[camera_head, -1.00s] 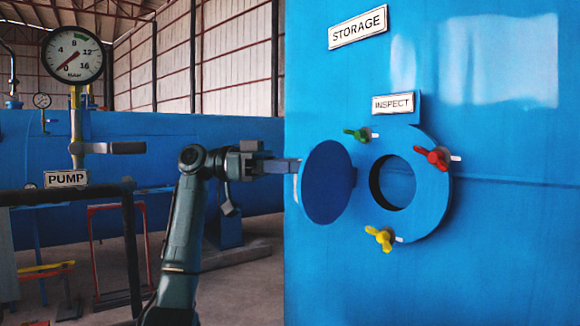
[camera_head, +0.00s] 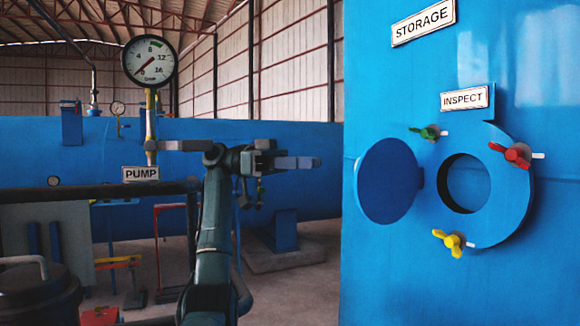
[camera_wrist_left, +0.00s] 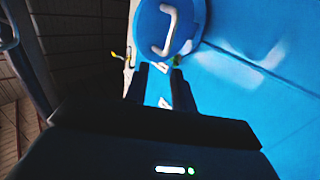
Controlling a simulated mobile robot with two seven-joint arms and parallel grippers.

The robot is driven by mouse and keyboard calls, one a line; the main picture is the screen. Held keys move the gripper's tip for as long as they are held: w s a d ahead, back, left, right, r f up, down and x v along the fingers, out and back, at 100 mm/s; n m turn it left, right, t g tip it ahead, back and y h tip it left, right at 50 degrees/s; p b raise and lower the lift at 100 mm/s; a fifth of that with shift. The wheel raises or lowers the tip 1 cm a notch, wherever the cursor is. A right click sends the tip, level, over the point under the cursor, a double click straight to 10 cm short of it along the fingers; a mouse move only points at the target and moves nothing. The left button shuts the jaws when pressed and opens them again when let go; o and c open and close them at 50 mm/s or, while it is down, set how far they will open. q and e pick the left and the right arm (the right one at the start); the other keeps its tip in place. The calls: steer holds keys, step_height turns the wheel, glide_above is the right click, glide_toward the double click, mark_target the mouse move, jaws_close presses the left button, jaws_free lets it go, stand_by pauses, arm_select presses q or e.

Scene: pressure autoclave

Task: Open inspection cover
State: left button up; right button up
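The round blue inspection cover (camera_head: 388,181) stands swung open to the left of its port on the storage tank, dark inner face toward me. The port's flange ring (camera_head: 511,200) surrounds a round dark opening (camera_head: 466,184). Green (camera_head: 428,132), red (camera_head: 515,154) and yellow (camera_head: 452,242) wing clamps sit around the ring. My left gripper (camera_head: 305,163) is left of the cover, apart from it and empty. The left wrist view shows its two fingers (camera_wrist_left: 160,84) spread, with the cover's outer face (camera_wrist_left: 188,22) and white handle (camera_wrist_left: 158,35) beyond. My right gripper is not in view.
The blue storage tank (camera_head: 400,288) fills the right side, with an INSPECT sign (camera_head: 465,98) above the port. A pressure gauge (camera_head: 150,61) and PUMP sign (camera_head: 140,173) stand at left behind a dark rail (camera_head: 95,192). Open floor lies between rail and tank.

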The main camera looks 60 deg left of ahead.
arm_select(q)
steer(key=v, duration=0.3)
stand_by(0.5)
